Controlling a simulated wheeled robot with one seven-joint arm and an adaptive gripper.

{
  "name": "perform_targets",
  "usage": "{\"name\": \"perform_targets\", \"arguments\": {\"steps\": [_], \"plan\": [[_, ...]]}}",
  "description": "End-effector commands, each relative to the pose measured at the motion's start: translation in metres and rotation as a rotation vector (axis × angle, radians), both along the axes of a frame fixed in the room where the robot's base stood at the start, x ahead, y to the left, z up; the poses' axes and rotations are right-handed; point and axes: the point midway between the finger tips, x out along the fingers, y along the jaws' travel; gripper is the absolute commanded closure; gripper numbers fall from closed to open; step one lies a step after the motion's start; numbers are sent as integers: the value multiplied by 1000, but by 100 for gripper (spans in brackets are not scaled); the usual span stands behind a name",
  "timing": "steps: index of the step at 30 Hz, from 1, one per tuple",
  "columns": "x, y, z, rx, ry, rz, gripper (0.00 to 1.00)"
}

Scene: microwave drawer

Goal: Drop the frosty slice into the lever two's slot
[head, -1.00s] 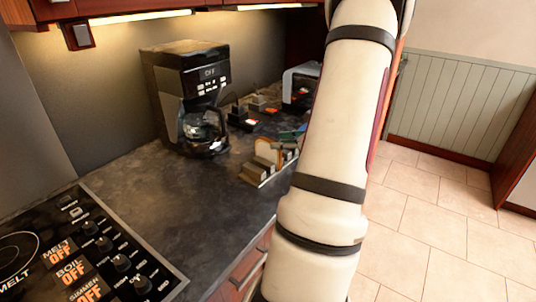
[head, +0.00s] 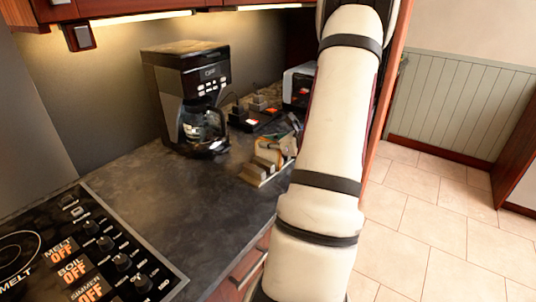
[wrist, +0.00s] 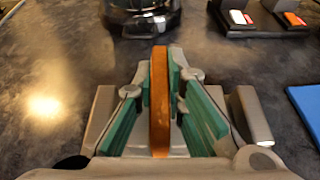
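A bread slice with a brown crust (wrist: 160,105) stands on edge between the teal pads of my gripper (wrist: 161,65) in the wrist view. The pads slope inward and their tips appear to press on both sides of it. I cannot tell from its edge whether it is frosty. In the head view my gripper (head: 284,146) is at the small slice rack (head: 262,171) on the counter, partly covering the slice. A white and black toaster (head: 298,86) stands farther back, half hidden by my arm. Its levers and slots cannot be made out.
A black coffee maker (head: 185,95) with a glass carafe stands left of the rack. Dark switch boxes with red and white parts (head: 248,122) lie behind it; they also show in the wrist view (wrist: 262,20). A blue item (wrist: 306,105) lies right.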

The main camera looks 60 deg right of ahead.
Motion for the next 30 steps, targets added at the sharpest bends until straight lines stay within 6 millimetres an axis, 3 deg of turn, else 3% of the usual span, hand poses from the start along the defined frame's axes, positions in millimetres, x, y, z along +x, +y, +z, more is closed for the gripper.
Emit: {"name": "perform_targets", "arguments": {"steps": [14, 22, 30], "plan": [[0, 0, 6, -3, 0, 0, 100], [0, 0, 38, -7, -1, 0, 100], [-50, -23, 40, -2, -1, -5, 100]]}}
